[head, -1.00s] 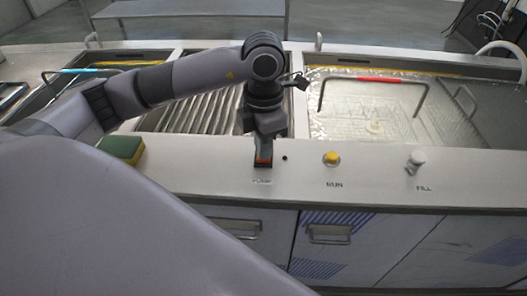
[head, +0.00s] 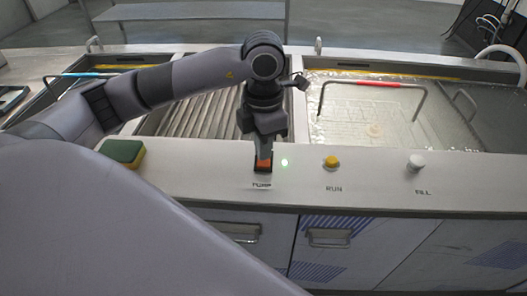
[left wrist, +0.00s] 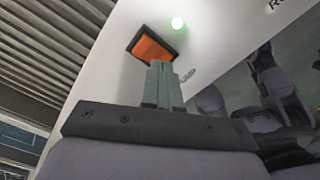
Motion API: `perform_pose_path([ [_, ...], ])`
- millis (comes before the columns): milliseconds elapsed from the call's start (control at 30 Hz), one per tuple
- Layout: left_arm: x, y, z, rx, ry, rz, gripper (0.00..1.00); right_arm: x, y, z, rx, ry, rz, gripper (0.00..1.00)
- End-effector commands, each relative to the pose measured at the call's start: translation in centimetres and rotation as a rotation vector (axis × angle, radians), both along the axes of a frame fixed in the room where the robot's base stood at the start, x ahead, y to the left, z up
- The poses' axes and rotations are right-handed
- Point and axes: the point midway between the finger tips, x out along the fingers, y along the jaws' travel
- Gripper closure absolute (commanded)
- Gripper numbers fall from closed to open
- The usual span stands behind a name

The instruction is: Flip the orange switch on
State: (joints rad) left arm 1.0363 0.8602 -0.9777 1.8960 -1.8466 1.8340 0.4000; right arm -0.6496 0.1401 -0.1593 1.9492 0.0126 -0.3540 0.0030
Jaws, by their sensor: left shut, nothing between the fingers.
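The orange switch (head: 263,164) sits in a dark frame on the steel counter's front strip, above a dark label. In the left wrist view the orange switch (left wrist: 150,49) shows as a tilted orange rocker in its dark frame. A small indicator light (head: 284,162) beside it glows green, and it is also lit in the left wrist view (left wrist: 177,23). My left gripper (head: 264,153) points down at the switch, its fingers shut and empty. In the left wrist view the fingertips (left wrist: 159,66) are at the switch's edge; whether they touch it I cannot tell. My right gripper is not in view.
To the right are a yellow RUN button (head: 331,162) and a white FILL knob (head: 415,163). A green and yellow sponge (head: 123,152) lies on the left. Behind the strip are a water-filled tank (head: 365,115) and a ribbed basin (head: 190,115).

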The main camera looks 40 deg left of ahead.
Motion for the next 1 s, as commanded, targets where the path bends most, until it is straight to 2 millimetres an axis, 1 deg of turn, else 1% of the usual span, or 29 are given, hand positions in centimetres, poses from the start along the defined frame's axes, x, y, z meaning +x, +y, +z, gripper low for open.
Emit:
perform_pose_path([
  [33,0.0,0.0,0.8,0.000,-0.001,-0.001,1.00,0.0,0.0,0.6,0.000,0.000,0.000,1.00],
  [567,0.0,0.0,5.0,-0.001,-0.002,0.000,1.00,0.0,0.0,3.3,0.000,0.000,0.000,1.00],
  [667,0.0,0.0,5.2,-0.001,-0.002,-0.001,1.00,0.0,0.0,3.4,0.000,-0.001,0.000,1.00],
  [1000,0.0,0.0,5.1,-0.001,-0.002,-0.001,1.00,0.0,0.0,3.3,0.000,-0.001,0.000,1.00],
])
